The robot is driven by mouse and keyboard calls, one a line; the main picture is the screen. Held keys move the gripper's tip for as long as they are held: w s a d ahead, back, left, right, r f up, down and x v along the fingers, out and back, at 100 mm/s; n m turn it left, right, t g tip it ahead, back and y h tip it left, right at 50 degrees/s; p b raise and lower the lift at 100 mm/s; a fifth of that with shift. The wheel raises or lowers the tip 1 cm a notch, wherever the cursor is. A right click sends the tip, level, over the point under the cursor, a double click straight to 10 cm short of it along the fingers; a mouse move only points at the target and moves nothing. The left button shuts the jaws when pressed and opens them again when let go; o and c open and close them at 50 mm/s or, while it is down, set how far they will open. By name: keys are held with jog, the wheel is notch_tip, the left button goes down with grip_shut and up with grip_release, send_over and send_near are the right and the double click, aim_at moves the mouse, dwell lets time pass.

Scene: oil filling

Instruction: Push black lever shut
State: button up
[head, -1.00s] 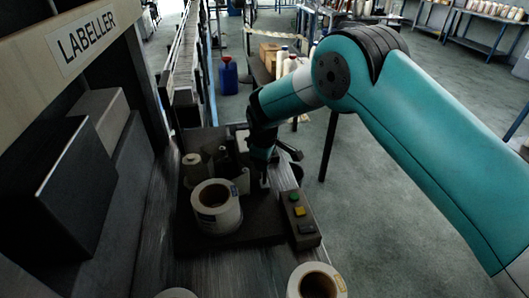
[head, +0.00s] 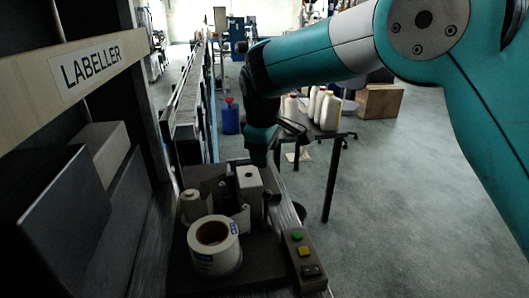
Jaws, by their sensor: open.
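The labelling unit (head: 262,268) has a dark base with a white label roll (head: 214,246) on it. A small dark upright piece with a rounded top, which looks like the black lever (head: 270,192), stands just right of a white block (head: 249,184). How far shut it is I cannot tell. My gripper (head: 261,158) is above and behind the white block, pointing down, and appears apart from the lever. It is open with nothing seen in it; its fingertips are small and dark.
A control box with green and yellow buttons (head: 303,260) sits at the unit's front right. The LABELLER frame (head: 80,62) and dark boxes close off the left. A conveyor (head: 190,90) runs behind. A table with bottles (head: 325,122) stands behind right; open floor lies right.

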jog(key=shift+r, duration=0.1)
jog(key=shift+c, duration=0.2)
jog(key=shift+d+f, duration=0.15)
jog(key=shift+f, duration=0.05)
jog(key=c, duration=0.4)
jog(key=d+f+m+b, duration=0.1)
jog(key=d+f+b, duration=0.1)
jog(key=w+d+f+m+y+b, duration=0.1)
jog(key=d+m, duration=0.1)
jog(key=d, duration=0.1)
jog(key=w+d+f+m+y+b, duration=0.1)
jog(key=d+f+m+b, duration=0.1)
jog(key=shift+d+f+b, duration=0.3)
jog(key=shift+f+b, duration=0.05)
grip_shut()
jog(key=s+d+f+m+t+y+b, duration=0.1)
jog(key=d+f+m+y+b, duration=0.1)
jog(key=d+m+y+b, duration=0.3)
jog(key=w+a+f+m+p, duration=0.1)
jog(key=w+a+f+p, duration=0.1)
jog(key=a+f+p, duration=0.2)
jog(key=a+f, duration=0.3)
jog(key=a, duration=0.1)
jog(key=shift+w+a+f+m+t+h, duration=0.2)
jog(key=shift+w+f+m+t+h, duration=0.1)
jog(key=shift+w+f+m+h, duration=0.1)
jog(key=shift+r, duration=0.1)
